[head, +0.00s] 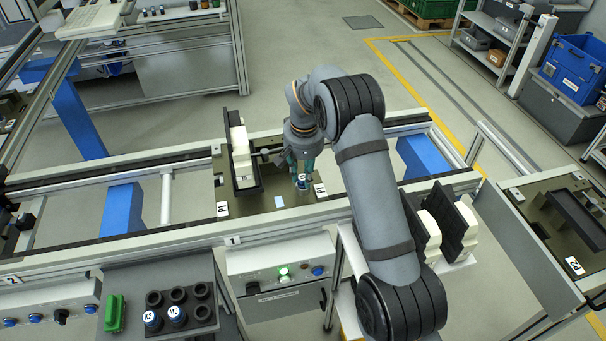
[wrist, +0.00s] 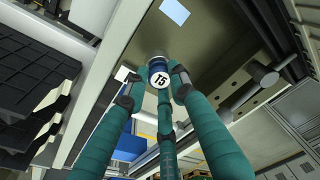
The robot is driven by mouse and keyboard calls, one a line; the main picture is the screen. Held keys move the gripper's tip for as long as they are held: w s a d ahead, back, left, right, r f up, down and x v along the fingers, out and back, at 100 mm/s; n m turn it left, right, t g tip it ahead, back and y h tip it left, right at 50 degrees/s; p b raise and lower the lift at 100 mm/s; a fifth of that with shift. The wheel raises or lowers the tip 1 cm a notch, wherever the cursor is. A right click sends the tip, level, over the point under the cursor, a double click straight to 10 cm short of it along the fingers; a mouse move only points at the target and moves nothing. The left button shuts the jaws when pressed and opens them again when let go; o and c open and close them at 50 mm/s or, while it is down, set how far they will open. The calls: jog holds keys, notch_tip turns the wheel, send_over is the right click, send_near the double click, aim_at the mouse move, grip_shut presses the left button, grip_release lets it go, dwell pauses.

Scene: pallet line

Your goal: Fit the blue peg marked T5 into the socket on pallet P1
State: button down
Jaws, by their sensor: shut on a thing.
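The blue peg marked T5 (wrist: 157,78) is held between the teal fingertips of my gripper (wrist: 153,84). Its round white T5 face shows toward the wrist camera. In the head view the peg (head: 303,181) is small under my gripper (head: 300,178), over the right part of an olive-green pallet plate (head: 262,204). The socket is hidden behind the fingers and peg. I cannot tell whether the peg's lower end touches the plate or a socket.
A black-and-white upright fixture (head: 241,160) stands left of my gripper on the plate. A pale blue square (head: 279,201) lies on the plate near the peg. A rack with pegs K2 and M3 (head: 176,312) stands in front. More black-and-white fixtures (head: 447,220) stand at the right.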

dwell(0.3)
jog(key=c, duration=1.4)
grip_release()
jog(key=o, duration=0.4)
jog(key=shift+r, duration=0.15)
jog(key=shift+r+p, duration=2.65)
jog(key=shift+r, duration=0.75)
jog(key=shift+f, duration=0.15)
notch_tip(320, 180, down, 7)
jog(key=b, duration=0.5)
